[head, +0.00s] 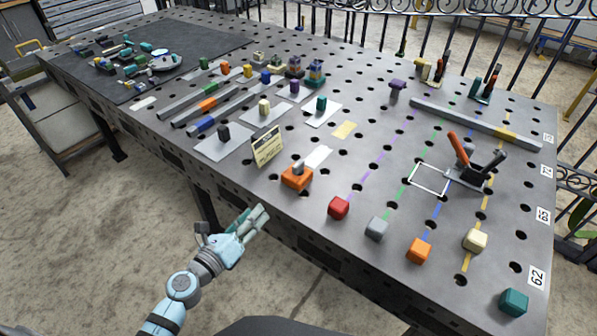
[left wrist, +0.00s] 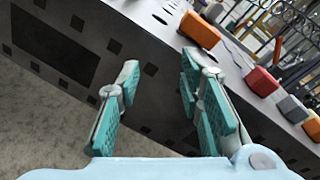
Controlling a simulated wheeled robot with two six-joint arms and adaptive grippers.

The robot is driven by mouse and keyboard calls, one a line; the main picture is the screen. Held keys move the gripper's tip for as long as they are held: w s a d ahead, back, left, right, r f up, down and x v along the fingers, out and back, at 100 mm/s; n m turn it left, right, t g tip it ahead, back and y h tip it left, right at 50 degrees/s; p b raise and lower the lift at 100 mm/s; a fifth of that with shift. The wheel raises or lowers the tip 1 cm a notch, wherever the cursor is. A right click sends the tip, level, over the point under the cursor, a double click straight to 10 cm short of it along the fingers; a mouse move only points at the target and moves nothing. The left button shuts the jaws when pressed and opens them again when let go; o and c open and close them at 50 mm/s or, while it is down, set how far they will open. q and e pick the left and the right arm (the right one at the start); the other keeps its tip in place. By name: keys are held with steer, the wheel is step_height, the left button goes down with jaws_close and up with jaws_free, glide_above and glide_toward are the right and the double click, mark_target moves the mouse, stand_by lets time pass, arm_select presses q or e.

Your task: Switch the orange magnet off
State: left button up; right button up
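The orange magnet (head: 297,177) is an orange block with a grey knob on top, near the front edge of the grey perforated table (head: 330,235). In the left wrist view the orange block (left wrist: 200,30) shows at the top, past the fingers; its knob is not clear there. My left gripper (head: 258,211) is in front of the table edge, lower left of the magnet and apart from it. In the left wrist view the left gripper (left wrist: 163,88) has its teal-padded fingers spread with nothing between them. My right gripper is not in view.
A small sign (head: 267,147) stands behind the magnet, with a white strip (head: 318,157) beside it. To the right are a red block (head: 339,208), a grey block (head: 377,229) and another orange block (head: 419,250). A toggle clamp (head: 472,172) stands farther right.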

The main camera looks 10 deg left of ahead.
mark_target(294, 169)
arm_select(q)
steer(key=w+d+r+m+h, duration=0.2)
steer(key=d+r+m, duration=0.2)
steer(key=r+m, duration=0.35)
steer(key=shift+m, duration=0.25)
steer(key=b+x, duration=0.1)
steer(key=x, duration=1.1)
steer(key=shift+w+d+r, duration=0.1)
steer(key=shift+w, duration=0.25)
jaws_close()
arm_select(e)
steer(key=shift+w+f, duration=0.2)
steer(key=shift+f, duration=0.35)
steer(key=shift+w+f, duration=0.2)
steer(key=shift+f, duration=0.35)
